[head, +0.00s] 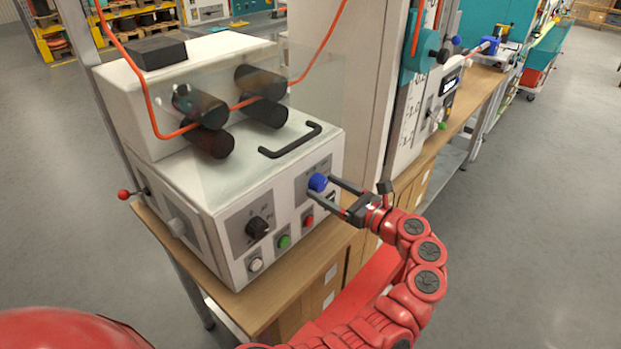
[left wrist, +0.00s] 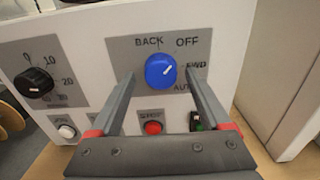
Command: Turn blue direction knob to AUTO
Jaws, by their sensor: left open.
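The blue direction knob (head: 318,182) is on the front panel of a white machine (head: 180,200). In the left wrist view the knob (left wrist: 160,71) has a white mark pointing up and right, roughly between the OFF and FWD labels. AUTO is printed lower right, partly hidden by a finger. My left gripper (head: 321,187) is open in front of the panel. In the left wrist view its two fingers (left wrist: 160,76) reach towards either side of the knob, with gaps between them and it. I cannot tell how deep the tips reach. My right gripper is out of view.
A black dial (head: 257,228) sits left of the knob. A white button (head: 255,265), a green button (head: 284,242) and a red button (head: 308,221) are below. A black handle (head: 290,140) and an orange cable (head: 155,110) are above. The machine stands on a wooden bench (head: 235,303).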

